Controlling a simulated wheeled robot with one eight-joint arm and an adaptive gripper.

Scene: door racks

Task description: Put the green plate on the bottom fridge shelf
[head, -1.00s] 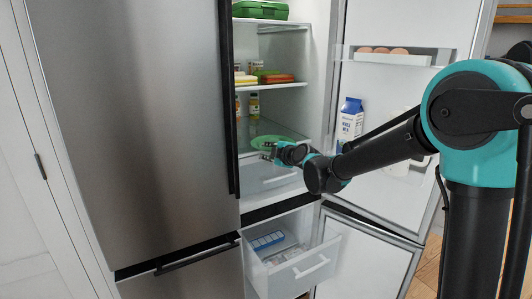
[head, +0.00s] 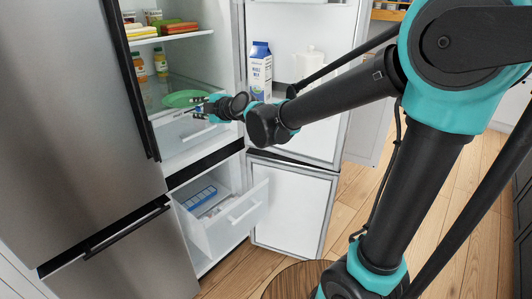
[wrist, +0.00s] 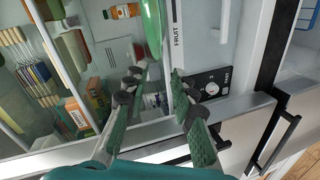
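The green plate (head: 183,98) lies flat on the bottom fridge shelf (head: 158,107), a glass shelf above a clear drawer. My gripper (head: 199,109) is at the plate's front right edge, just outside the shelf front. In the wrist view, the plate (wrist: 153,28) shows nearly edge-on beyond my fingertips. The two fingers of my gripper (wrist: 162,78) are spread with a gap between them, and nothing is seen clamped there.
A milk carton (head: 259,72) and a white jug (head: 309,63) stand in the open right door. Bottles (head: 160,63) stand at the back of the shelf. An open freezer drawer (head: 232,215) juts out below. The fruit drawer front (wrist: 212,82) is close to my right finger.

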